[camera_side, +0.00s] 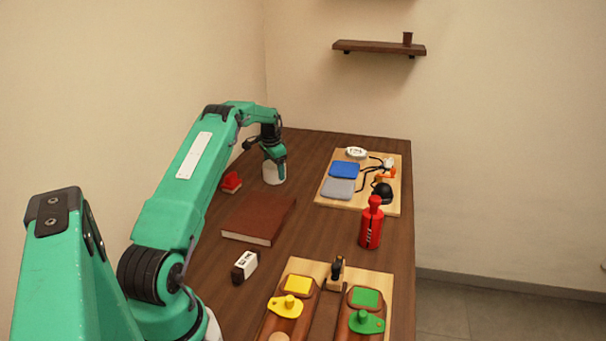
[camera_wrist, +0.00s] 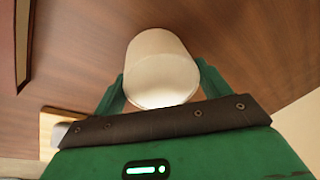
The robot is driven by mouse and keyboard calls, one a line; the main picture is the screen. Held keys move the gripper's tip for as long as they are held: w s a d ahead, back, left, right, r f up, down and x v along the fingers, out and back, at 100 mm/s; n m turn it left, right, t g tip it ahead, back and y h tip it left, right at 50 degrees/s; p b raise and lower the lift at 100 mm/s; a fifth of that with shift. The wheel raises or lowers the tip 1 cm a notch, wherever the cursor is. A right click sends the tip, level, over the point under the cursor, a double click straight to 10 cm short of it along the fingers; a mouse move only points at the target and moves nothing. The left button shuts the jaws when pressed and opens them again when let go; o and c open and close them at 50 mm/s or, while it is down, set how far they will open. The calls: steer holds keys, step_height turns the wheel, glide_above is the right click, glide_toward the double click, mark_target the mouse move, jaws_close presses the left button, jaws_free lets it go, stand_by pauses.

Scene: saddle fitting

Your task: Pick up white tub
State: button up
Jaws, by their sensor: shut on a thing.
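The white tub (camera_side: 273,174) is at the far left part of the wooden table in the side view, under the end of my arm. My gripper (camera_side: 274,158) comes down over it from above. In the wrist view the tub (camera_wrist: 158,70) lies between the two green fingers of my gripper (camera_wrist: 160,88), one on each side of it. The gripper is shut on the tub. I cannot tell whether the tub's base touches the table.
A red object (camera_side: 231,182) is left of the tub, and a brown book (camera_side: 258,219) lies nearer. A board (camera_side: 346,202) with blue and grey pads stands right. A red bottle (camera_side: 371,224), a white-and-black block (camera_side: 245,266) and another board (camera_side: 380,285) are nearer.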

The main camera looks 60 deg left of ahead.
steer(key=shift+r, duration=0.6)
steer(key=c, duration=0.3)
steer(key=v, duration=0.3)
steer(key=shift+w+a, duration=0.25)
steer(key=shift+a, duration=0.05)
steer(key=w+d+r, duration=0.3)
steer(key=d+r, duration=0.4)
steer(key=d, duration=0.4)
steer(key=shift+w+d, duration=0.15)
steer(key=shift+d, duration=0.1)
